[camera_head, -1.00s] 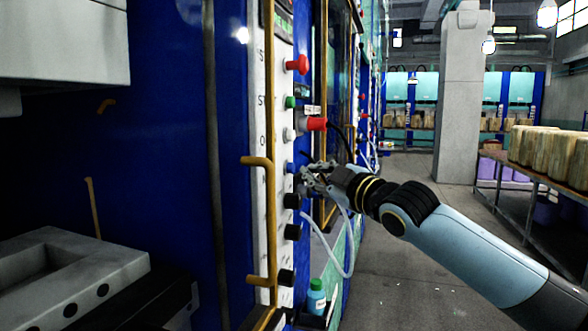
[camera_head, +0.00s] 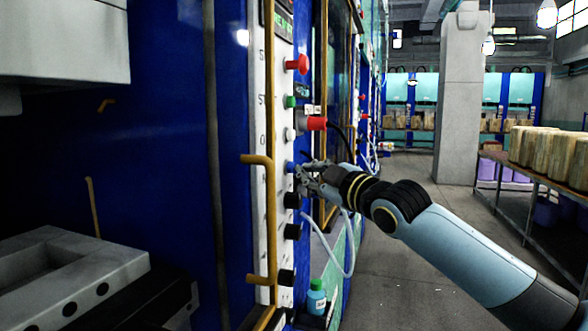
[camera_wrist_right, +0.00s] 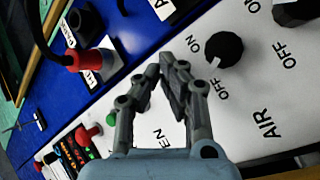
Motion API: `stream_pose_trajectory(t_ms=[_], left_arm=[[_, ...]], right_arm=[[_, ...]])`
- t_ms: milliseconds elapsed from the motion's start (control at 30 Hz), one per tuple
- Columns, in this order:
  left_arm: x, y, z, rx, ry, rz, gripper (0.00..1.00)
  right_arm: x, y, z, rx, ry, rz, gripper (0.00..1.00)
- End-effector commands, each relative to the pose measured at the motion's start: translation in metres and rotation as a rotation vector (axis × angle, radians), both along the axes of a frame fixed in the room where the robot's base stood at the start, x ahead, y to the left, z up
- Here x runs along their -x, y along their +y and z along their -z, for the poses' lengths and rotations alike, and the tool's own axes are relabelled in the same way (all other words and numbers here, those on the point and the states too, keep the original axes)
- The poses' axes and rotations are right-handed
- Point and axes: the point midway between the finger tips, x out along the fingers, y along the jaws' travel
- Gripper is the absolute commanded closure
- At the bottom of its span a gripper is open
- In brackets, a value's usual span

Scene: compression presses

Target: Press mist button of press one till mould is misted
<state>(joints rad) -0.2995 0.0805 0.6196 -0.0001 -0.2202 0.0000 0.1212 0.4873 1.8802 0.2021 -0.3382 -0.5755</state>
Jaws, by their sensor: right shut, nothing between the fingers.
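Press one's white control panel (camera_head: 267,110) stands upright, its buttons in a column. A blue button (camera_head: 291,168) protrudes from it, with a white button (camera_head: 290,134) and a green button (camera_head: 291,102) above. My right gripper (camera_head: 300,170) is shut and empty, its fingertips right at the blue button; contact is unclear. In the right wrist view the shut fingers (camera_wrist_right: 162,70) lie over the panel (camera_wrist_right: 262,85), beside a black ON/OFF knob (camera_wrist_right: 224,49); the blue button is not clearly seen there. I cannot read a mist label. The mould (camera_head: 60,260) at left appears pale and blocky. My left gripper is out of view.
A yellow handrail (camera_head: 270,215) runs along the panel. A red plug (camera_head: 316,124) with a black cable sticks out above my gripper. A pale hose (camera_head: 340,262) and a bottle (camera_head: 317,297) are below. The aisle (camera_head: 400,270) at right is clear.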

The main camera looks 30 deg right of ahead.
Motion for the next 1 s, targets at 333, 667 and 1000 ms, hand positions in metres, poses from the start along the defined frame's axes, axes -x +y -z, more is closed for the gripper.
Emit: stream_pose_trajectory(t_ms=[333,667,1000], left_arm=[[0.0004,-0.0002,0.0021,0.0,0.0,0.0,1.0],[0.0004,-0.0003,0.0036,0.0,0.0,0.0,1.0],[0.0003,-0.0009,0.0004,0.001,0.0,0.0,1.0]], right_arm=[[-0.0034,0.0025,0.0002,0.0,0.001,0.001,1.0],[-0.0062,0.0051,0.0004,-0.001,0.001,0.001,1.0],[-0.0039,0.0029,-0.0007,0.002,0.001,0.001,1.0]])
